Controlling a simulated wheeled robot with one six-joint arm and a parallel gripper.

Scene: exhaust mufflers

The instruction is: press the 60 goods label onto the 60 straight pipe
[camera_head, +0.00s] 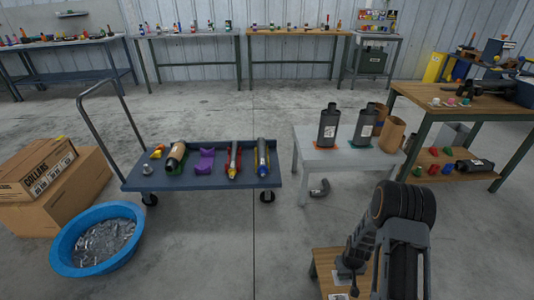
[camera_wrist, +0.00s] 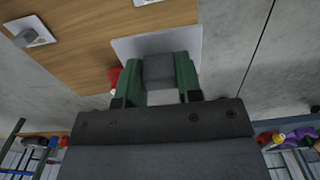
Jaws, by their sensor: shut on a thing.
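My gripper (camera_wrist: 158,80) has green fingers and is shut on the grey block of a white label plate (camera_wrist: 190,42), at the edge of a wooden table. No print on the plate is visible, so I cannot confirm it is the 60 goods label. In the head view my gripper (camera_head: 345,275) is low, over the small wooden table (camera_head: 325,261). Slender pipes lie on the blue cart (camera_head: 205,183): one with red and yellow parts (camera_head: 233,161), one silver with blue and yellow parts (camera_head: 263,158). I cannot tell which is the 60 straight pipe.
Another label with a grey block (camera_wrist: 30,31) lies on the wood. A grey table (camera_head: 312,156) holds dark mufflers (camera_head: 328,128) and brown cylinders. A blue tub (camera_head: 65,262) and cardboard boxes (camera_head: 50,180) stand left. Floor between cart and my arm is clear.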

